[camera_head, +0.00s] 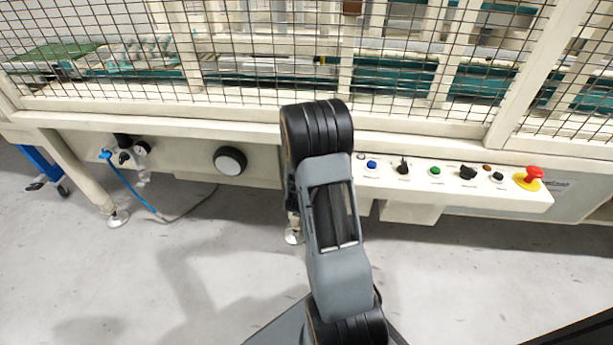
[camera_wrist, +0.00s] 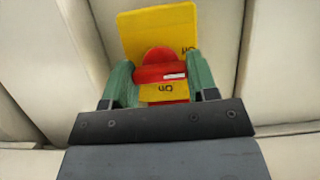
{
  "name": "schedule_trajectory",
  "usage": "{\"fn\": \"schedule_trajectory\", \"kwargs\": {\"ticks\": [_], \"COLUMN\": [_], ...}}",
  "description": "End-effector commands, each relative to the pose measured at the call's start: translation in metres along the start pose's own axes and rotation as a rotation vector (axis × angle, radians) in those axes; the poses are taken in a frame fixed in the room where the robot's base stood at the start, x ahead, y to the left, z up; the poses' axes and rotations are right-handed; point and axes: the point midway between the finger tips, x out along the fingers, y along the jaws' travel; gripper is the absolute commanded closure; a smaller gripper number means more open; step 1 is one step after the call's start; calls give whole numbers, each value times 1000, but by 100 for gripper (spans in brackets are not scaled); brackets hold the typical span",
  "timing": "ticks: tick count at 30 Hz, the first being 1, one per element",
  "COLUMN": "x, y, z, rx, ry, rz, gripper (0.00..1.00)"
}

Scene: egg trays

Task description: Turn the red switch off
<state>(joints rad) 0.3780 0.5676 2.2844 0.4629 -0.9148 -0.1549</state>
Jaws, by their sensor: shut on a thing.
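The red switch (camera_wrist: 158,56) sits on a yellow plate (camera_wrist: 140,22) on a cream panel in the wrist view. The plate bears black lettering at its right side and below the red handle; the lower lettering looks like "On", upside down. My gripper (camera_wrist: 160,74) has its green fingers on the left and right of the red handle and is shut on it. In the head view my arm reaches toward the machine front, and it hides the gripper and the switch.
A control panel (camera_head: 455,190) with several knobs and buttons and a red emergency stop (camera_head: 530,176) lies right of my arm. Wire mesh (camera_head: 250,50) stands above; grey floor is clear below.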

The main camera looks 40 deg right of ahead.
Motion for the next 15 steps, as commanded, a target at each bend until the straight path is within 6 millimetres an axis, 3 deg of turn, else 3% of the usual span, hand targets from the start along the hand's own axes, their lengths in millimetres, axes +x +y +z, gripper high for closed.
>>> {"fn": "schedule_trajectory", "kwargs": {"ticks": [2,3,10,15], "x": [0,0,0,0], "y": [0,0,0,0], "z": [2,2,1,1], "rx": [-4,-4,-1,0], "ry": [-6,-6,-3,-2], "rz": [-2,-2,0,0], "gripper": [70,44,22,21]}}
